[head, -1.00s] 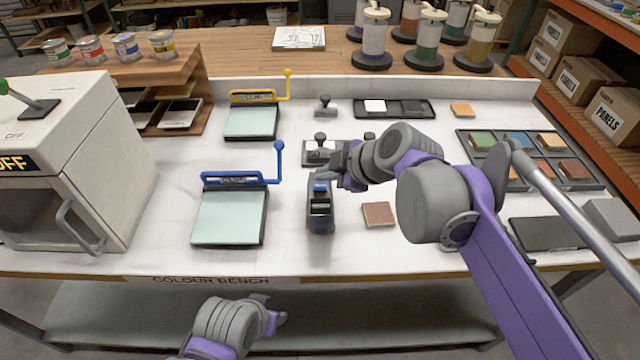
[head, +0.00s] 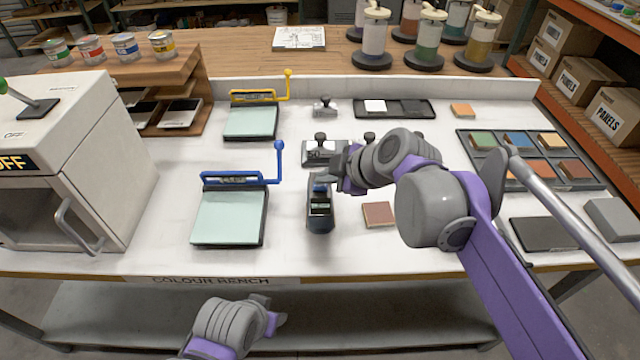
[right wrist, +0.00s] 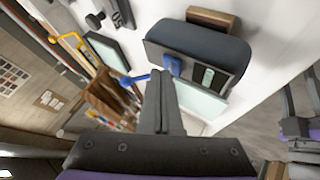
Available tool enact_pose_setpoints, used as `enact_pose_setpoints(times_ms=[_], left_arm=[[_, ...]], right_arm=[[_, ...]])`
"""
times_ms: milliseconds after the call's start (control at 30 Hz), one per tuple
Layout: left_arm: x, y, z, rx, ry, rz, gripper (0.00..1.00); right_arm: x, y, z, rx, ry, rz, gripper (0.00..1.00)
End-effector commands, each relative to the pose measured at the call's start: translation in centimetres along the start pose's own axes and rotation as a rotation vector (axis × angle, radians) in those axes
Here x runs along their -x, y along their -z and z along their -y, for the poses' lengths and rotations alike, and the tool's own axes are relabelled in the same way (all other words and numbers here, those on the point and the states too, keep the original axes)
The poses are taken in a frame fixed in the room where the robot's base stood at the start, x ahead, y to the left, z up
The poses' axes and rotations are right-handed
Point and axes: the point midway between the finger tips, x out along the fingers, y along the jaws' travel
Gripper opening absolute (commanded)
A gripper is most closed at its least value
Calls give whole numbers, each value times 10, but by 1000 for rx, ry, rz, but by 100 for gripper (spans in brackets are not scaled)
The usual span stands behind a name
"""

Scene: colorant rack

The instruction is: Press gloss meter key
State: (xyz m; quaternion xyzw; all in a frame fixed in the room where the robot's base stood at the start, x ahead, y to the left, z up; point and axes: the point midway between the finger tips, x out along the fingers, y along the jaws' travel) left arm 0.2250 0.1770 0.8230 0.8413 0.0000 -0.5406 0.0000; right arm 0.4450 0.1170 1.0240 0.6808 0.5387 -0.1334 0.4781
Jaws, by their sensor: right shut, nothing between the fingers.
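The gloss meter (head: 320,212) is a small dark device with a pale display, standing on the white bench in the middle of the head view. Its blue key (right wrist: 172,65) shows in the right wrist view, close beside my fingertips; in the head view the fingers mostly cover it. My right gripper (head: 327,179) is shut and empty, over the meter's far end. In the right wrist view its fingers (right wrist: 160,78) point at the key; I cannot tell whether they touch it. My left gripper (head: 276,312) hangs in front of the bench edge, its jaw opening unclear.
A brown square tile (head: 378,214) lies right of the meter. A pale green panel with a blue-handled bar (head: 228,220) lies left. A metal block with black knobs (head: 322,152) stands behind. A tray of coloured tiles (head: 500,176) is further right. White bench shows between them.

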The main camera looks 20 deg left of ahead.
Motion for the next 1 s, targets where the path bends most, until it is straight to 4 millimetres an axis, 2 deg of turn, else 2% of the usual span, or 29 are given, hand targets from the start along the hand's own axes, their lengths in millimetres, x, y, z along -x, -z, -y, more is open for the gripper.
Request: enact_pose_setpoints(times_ms=[733,1000], left_arm=[[-2,-1,0,0,0,1,50],[8,4,0,0,0,-3,50]], right_arm=[[-4,-3,3,0,0,0,0],[4,3,-3,0,0,0,0]])
